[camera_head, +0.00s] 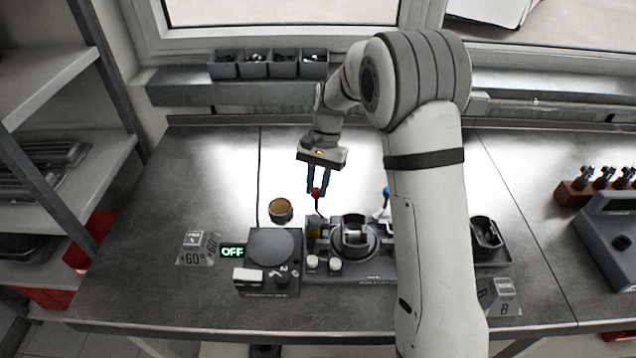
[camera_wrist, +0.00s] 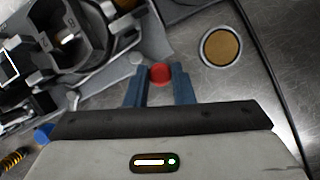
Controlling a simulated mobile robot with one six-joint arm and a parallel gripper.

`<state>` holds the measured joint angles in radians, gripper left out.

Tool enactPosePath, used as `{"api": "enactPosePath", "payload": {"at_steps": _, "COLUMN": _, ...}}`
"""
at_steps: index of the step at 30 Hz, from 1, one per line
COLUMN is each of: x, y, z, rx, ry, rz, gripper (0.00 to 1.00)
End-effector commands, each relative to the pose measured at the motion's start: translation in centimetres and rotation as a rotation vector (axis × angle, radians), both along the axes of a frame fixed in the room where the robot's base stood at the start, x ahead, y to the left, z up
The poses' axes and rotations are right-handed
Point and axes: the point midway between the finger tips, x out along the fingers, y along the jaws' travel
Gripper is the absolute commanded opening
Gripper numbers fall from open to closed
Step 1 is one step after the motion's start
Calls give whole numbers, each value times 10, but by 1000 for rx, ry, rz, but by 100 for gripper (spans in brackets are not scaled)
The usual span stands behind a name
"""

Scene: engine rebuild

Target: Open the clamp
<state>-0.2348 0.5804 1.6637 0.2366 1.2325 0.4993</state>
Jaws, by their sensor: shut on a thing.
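The clamp's red knob (camera_head: 317,193) tops a thin dark lever at the left rear of the grey fixture (camera_head: 350,278). The red knob also shows in the wrist view (camera_wrist: 160,74), between the two blue fingertips. My gripper (camera_head: 318,188) reaches down from above and is shut on the red knob; in the wrist view my gripper (camera_wrist: 160,88) has a finger on each side of it. The fixture holds a round dark seat (camera_head: 354,240) with a light metal part inside. The clamp's lower parts are small and hard to make out.
A round brown-topped cup (camera_head: 281,210) stands left of the knob. A grey device with a round plate (camera_head: 270,248) sits front left, by a green "OFF" display (camera_head: 232,252). A blue-tipped lever (camera_head: 386,194) stands right of the knob. The bench's left side is mostly clear.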

Motion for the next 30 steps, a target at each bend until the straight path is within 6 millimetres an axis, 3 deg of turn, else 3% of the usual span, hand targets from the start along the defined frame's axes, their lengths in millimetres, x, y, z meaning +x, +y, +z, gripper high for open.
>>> {"api": "enactPosePath", "payload": {"at_steps": 13, "x": 0, "y": 1, "z": 0, "rx": 1, "ry": 0, "rz": 9, "gripper": 0}}
{"api": "enactPosePath", "payload": {"at_steps": 14, "x": 0, "y": 1, "z": 0, "rx": 1, "ry": 0, "rz": 9, "gripper": 24}}
{"api": "enactPosePath", "payload": {"at_steps": 21, "x": 0, "y": 1, "z": 0, "rx": 0, "ry": 0, "rz": 9, "gripper": 44}}
{"api": "enactPosePath", "payload": {"at_steps": 30, "x": 2, "y": 0, "z": 4, "rx": 1, "ry": -1, "rz": 8, "gripper": 44}}
